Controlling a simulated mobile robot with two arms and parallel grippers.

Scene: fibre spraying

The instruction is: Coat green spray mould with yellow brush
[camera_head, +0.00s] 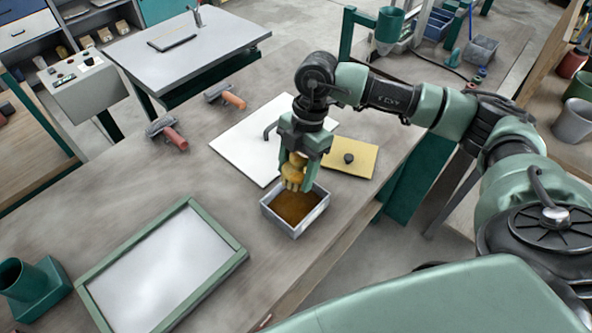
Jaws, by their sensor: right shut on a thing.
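My right gripper (303,154) points down over the worktable and is shut on a yellow brush (294,178). The brush's lower end is at the grey box (318,212) holding brown-amber liquid. I cannot tell how deep the tip sits. The spray mould (236,255), a green frame around a pale, smooth panel, lies flat at the front left, apart from the brush. My left gripper is out of view.
A white board (240,147) and a yellow plate with a black knob (365,163) lie behind the box. Two hand tools, one red-handled (176,139) and one orange-handled (234,100), lie at the back left. A green cup-shaped holder (40,285) stands left of the mould.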

